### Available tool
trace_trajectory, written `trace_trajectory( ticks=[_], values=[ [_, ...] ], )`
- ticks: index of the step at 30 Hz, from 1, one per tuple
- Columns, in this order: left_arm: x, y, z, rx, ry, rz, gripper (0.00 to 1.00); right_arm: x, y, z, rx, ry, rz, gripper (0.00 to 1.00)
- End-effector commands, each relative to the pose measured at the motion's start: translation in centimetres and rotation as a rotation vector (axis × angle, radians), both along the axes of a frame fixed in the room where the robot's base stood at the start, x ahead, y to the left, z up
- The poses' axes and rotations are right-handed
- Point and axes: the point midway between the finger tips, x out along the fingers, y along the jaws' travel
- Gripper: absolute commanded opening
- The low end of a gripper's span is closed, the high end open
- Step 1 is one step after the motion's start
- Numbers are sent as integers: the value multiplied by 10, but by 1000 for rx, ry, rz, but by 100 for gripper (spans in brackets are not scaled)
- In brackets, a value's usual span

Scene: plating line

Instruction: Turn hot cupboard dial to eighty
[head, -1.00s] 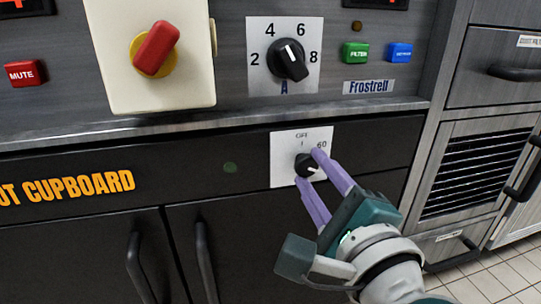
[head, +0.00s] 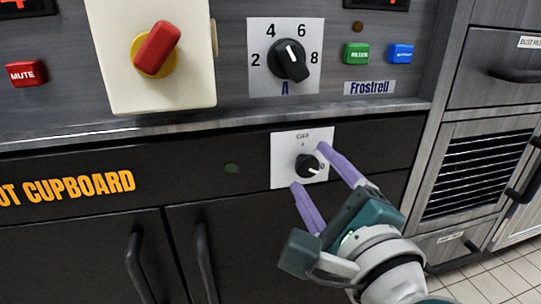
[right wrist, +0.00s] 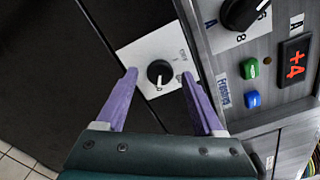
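The hot cupboard dial (head: 307,166) is a small black knob on a white plate (head: 285,170) on the dark cupboard front. Its white mark points right and slightly down in the head view. "OFF" is printed above it; the numbers at its right are mostly covered by a finger. The dial also shows in the right wrist view (right wrist: 159,73), between the fingertips. My right gripper (head: 309,167) is open, with one purple finger on either side of the dial and a visible gap to it. My left gripper is not in view.
Above the ledge are a larger black dial (head: 289,60) numbered 2 to 8, a red switch (head: 156,48) on a cream box, and green (head: 356,53) and blue (head: 400,53) buttons. Cupboard door handles (head: 206,262) stick out below. A drawer unit (head: 480,130) stands at the right.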

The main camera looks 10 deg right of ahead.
Motion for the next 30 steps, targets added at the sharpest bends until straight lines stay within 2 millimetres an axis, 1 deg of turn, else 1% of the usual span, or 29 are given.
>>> trace_trajectory(
  ticks=[7,10,14,18,21,25,30],
  values=[
    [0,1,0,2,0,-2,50,-1,0,0,-1,1,1,70],
    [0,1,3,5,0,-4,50,-9,-1,0,-3,2,0,70],
    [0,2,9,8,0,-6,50,-32,-1,1,-4,4,1,70],
    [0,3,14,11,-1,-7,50,-61,-2,1,-4,4,1,70],
    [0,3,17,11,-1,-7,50,-79,-3,1,-3,3,3,70],
    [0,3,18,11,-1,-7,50,-94,-3,0,-3,2,1,70],
    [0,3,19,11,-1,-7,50,-100,-3,0,0,0,0,70]
  ],
)
